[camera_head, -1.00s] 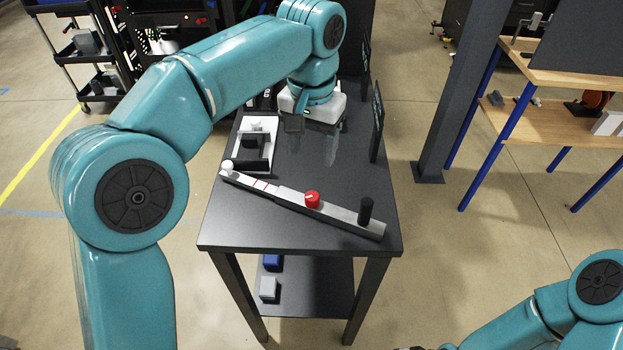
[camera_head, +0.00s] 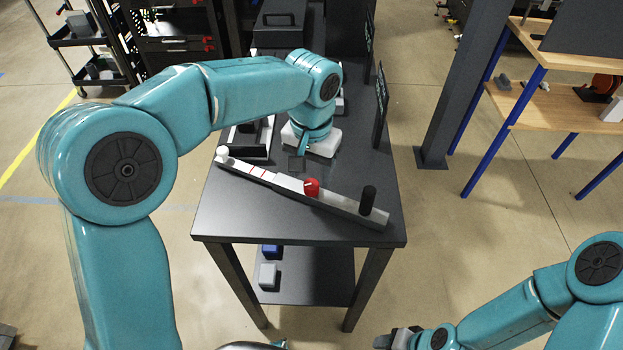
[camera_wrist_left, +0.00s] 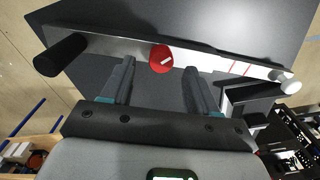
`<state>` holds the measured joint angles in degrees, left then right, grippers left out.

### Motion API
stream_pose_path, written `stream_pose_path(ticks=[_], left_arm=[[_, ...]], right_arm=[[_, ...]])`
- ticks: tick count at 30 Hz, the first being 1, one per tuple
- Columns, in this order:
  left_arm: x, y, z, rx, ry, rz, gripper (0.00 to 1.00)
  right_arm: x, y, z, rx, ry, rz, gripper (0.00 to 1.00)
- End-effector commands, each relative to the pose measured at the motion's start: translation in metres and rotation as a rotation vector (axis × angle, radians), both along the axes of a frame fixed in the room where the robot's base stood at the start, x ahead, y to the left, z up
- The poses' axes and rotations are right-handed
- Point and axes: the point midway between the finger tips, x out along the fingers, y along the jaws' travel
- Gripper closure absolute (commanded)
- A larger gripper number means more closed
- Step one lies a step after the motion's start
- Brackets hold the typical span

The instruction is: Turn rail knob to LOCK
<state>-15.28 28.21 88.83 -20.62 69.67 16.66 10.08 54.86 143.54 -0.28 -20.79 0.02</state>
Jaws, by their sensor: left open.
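The rail (camera_head: 340,201) is a long grey bar lying diagonally across the dark table. A red knob (camera_head: 311,187) with a white pointer line sits on it; the knob also shows in the left wrist view (camera_wrist_left: 161,59). No LOCK lettering is readable. My left gripper (camera_head: 307,166) is just behind the rail, near the knob. In the left wrist view its two fingers (camera_wrist_left: 158,84) are spread and empty, with the knob ahead between their tips and apart from both. My right gripper (camera_head: 398,338) is low at the bottom edge, its fingers unclear.
A black upright cylinder (camera_head: 367,200) stands at the rail's right end and a white round knob (camera_head: 222,153) at its left end. A black-and-white fixture (camera_head: 250,140) lies behind the rail. A thin dark panel (camera_head: 381,105) stands at the table's right edge. The table's front is clear.

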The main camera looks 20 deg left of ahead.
Motion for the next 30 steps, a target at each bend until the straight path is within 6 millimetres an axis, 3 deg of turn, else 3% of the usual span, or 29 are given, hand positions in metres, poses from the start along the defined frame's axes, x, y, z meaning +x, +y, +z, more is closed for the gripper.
stream_pose_path(ticks=[6,17,22,30], left_arm=[[0.002,0.001,-0.029,0.001,0.003,0.000,0.41],[0.003,0.001,-0.035,0.001,0.001,0.000,0.41],[0.003,0.001,-0.034,0.001,0.001,0.000,0.96],[0.004,0.001,-0.033,0.000,-0.002,0.016,0.96]], right_arm=[[0.000,0.000,-0.002,0.000,-0.001,0.000,0.43],[0.000,0.000,-0.002,0.000,-0.001,0.000,0.43],[0.000,0.000,-0.002,0.000,-0.001,0.000,0.43],[0.000,0.000,-0.002,0.000,-0.001,0.000,0.43]])
